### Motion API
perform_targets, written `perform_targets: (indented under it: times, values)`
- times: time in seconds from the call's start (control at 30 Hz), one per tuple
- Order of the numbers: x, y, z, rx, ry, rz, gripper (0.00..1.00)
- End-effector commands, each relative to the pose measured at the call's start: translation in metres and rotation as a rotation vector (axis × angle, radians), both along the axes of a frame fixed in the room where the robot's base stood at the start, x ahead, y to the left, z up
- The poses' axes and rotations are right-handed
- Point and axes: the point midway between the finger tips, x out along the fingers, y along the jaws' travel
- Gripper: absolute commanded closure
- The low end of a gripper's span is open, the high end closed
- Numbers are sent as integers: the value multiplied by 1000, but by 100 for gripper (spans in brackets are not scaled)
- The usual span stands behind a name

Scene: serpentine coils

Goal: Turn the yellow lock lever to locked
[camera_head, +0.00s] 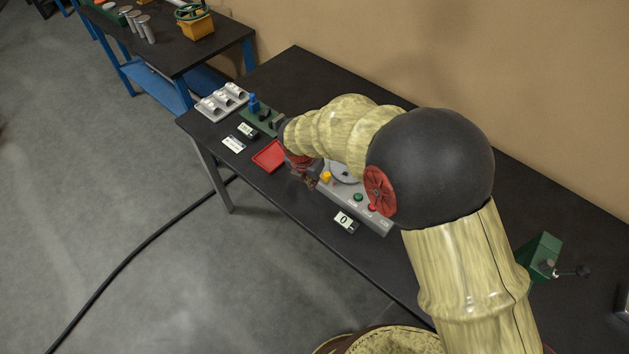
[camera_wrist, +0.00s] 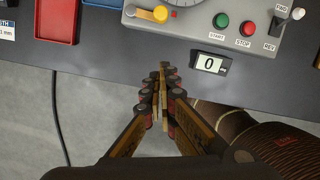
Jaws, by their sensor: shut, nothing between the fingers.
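The yellow lock lever (camera_wrist: 150,14) sits at the left end of a grey control panel (camera_wrist: 190,22). In the wrist view it points roughly sideways, with a round yellow knob at its right end and a light pivot at its left. It also shows in the head view (camera_head: 326,177) as a small yellow spot beside my gripper. My gripper (camera_wrist: 163,70) is shut and empty, its fingertips in front of the panel and apart from the lever. In the head view my gripper (camera_head: 309,181) is partly hidden by my arm.
Beside the lever are a dial (camera_wrist: 184,2), a green START button (camera_wrist: 221,20), a red STOP button (camera_wrist: 249,27) and a FWD/REV switch (camera_wrist: 282,19). A counter reading 0 (camera_wrist: 209,63) stands in front. A red tray (camera_wrist: 56,20) lies left. The table's front edge is close.

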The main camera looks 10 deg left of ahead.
Motion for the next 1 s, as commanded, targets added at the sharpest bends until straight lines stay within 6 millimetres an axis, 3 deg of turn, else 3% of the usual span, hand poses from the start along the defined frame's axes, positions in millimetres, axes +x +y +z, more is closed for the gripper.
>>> perform_targets:
  times: [0.2,0.4,0.63,1.0]
  values:
    - [10,-4,-44,-3,3,0,100]
    - [22,-7,-76,0,0,-2,100]
    - [49,-15,-74,0,0,-2,100]
    - [56,-17,-73,-1,0,0,100]
